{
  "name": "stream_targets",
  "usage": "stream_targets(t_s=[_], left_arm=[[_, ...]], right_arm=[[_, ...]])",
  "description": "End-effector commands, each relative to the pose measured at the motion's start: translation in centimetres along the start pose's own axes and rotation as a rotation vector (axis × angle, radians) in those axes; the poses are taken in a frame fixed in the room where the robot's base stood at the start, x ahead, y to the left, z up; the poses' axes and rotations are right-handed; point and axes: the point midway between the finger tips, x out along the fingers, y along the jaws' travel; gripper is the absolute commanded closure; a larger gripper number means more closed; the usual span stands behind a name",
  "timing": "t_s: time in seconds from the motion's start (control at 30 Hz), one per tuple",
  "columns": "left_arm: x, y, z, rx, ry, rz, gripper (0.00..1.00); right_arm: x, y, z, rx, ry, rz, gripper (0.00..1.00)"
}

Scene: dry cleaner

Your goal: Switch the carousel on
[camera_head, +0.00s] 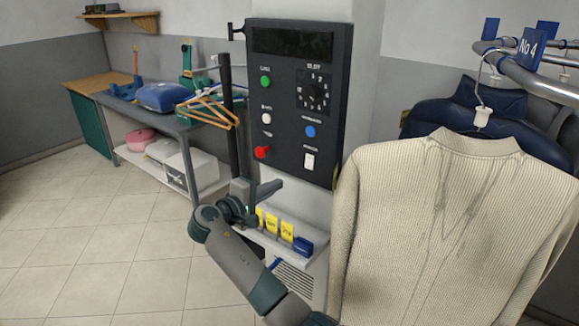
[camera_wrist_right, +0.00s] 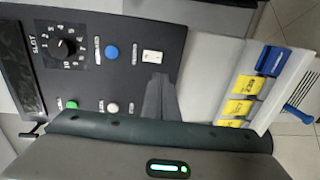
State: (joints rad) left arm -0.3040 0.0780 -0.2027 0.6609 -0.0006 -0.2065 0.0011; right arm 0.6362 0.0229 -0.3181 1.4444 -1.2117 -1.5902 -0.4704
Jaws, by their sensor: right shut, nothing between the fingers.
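A dark control panel (camera_head: 288,110) stands on a pale column. It has a green button (camera_head: 265,81), a white button (camera_head: 266,118), a red button (camera_head: 263,152), a blue button (camera_head: 310,131), a white rocker switch (camera_head: 309,161) and a numbered dial (camera_head: 316,93). Small labels are hard to read. My right gripper (camera_head: 279,185) is shut and empty, just below the panel. In the right wrist view, its fingers (camera_wrist_right: 159,80) point toward the rocker switch (camera_wrist_right: 152,56), apparently short of it; the red button is not visible there. My left gripper is not in view.
A ledge (camera_head: 312,258) with yellow cards (camera_head: 272,223) and a blue item (camera_head: 303,246) lies below the panel. A cream knitted garment (camera_head: 440,225) hangs close on the right from a rail (camera_head: 535,78). A bench (camera_head: 150,118) with hangers stands left.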

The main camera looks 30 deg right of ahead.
Motion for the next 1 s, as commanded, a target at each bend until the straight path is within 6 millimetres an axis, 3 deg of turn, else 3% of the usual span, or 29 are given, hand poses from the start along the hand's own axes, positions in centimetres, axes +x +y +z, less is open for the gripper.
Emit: stream_targets(t_s=[0.57,0.8,1.0], left_arm=[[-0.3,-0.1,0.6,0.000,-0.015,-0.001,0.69],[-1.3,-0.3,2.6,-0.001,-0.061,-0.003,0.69],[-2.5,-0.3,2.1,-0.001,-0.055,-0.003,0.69]], right_arm=[[0.9,0.2,0.0,-0.002,-0.003,0.003,1.00],[3.7,0.3,0.1,-0.005,-0.004,0.003,1.00],[7.2,0.5,0.1,-0.003,-0.003,0.004,1.00]])
